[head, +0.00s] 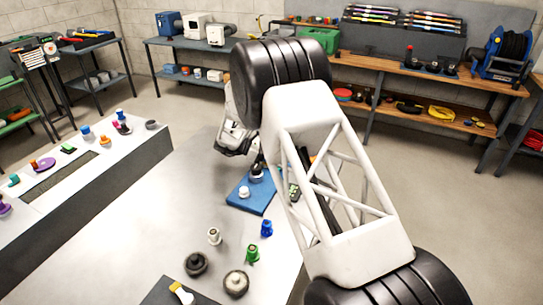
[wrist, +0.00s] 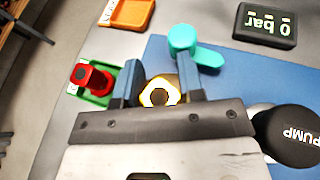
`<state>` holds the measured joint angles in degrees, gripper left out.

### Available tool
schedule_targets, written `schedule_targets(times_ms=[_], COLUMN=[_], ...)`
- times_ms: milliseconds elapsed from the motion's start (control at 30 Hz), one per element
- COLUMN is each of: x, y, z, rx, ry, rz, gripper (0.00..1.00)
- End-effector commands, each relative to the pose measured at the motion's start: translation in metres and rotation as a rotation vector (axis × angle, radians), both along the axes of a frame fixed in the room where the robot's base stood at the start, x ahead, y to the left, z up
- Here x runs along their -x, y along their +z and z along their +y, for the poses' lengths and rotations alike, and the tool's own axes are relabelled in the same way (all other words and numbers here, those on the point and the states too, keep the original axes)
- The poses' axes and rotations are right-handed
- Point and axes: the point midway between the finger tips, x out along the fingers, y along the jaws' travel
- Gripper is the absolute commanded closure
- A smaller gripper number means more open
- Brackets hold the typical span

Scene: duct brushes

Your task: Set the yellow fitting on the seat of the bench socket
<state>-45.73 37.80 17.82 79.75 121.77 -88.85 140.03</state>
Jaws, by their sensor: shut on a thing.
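In the wrist view my gripper (wrist: 158,92) is shut on the yellow fitting (wrist: 148,90). A teal lever-shaped part (wrist: 195,48) stands just beyond the fingers. In the head view my gripper (head: 256,163) is low over the blue board (head: 240,204), partly hidden by my arm; the fitting does not show.
A black PUMP knob (wrist: 292,135) is close on the right, and a "0 bar" gauge box (wrist: 265,25) beyond it. A red knob (wrist: 92,78) in a green tray and an orange tray (wrist: 127,12) are left. Loose green (head: 252,253) and blue (head: 266,229) fittings stand nearer.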

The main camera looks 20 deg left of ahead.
Motion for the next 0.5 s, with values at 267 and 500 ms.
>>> schedule_targets(times_ms=[267,500], x=[0.001,0.002], y=[-0.013,-0.018], z=[-0.004,-0.005], rx=[0.006,0.008], ry=[-0.002,-0.002], rz=[0.009,0.013], gripper=[0.89,0.49])
